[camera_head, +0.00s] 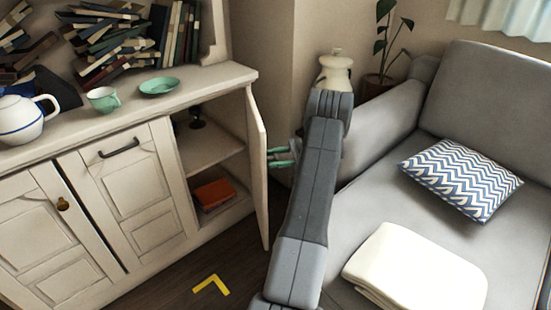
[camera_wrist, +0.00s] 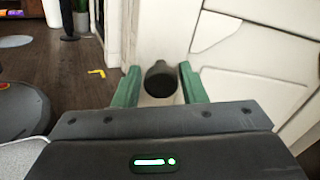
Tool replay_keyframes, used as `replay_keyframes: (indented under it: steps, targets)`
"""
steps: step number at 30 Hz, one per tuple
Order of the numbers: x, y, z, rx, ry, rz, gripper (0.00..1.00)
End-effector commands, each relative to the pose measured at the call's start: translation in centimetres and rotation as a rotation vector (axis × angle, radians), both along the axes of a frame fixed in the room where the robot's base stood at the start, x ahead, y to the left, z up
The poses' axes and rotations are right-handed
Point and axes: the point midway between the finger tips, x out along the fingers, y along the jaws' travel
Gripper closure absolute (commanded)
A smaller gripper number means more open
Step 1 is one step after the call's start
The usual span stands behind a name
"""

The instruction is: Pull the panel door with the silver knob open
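The right panel door (camera_head: 257,165) of the white cabinet stands swung well open, its edge facing the head camera. My gripper (camera_head: 280,157) is on the door's outer side, with its green fingertips close to that face. In the wrist view my gripper (camera_wrist: 159,76) has its fingers apart, one on each side of a dark round knob (camera_wrist: 160,80). The knob looks dark there, and its silver colour does not show. I see narrow gaps beside the knob and cannot tell any contact. The knob is hidden in the head view.
The open compartment holds an orange book (camera_head: 213,194) and a dark object. A teapot (camera_head: 25,118), cup (camera_head: 103,99) and saucer (camera_head: 159,86) stand on the cabinet top. A grey sofa (camera_head: 362,157) is close on the right. A yellow mark (camera_head: 211,284) lies on the floor.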

Motion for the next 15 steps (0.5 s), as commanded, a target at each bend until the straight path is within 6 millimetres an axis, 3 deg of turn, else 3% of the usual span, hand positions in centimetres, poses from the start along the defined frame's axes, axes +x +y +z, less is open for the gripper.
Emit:
replay_keyframes:
  steps: [15]
  targets:
    - [0.07,0.01,0.97,-0.001,-0.003,-0.002,0.49]
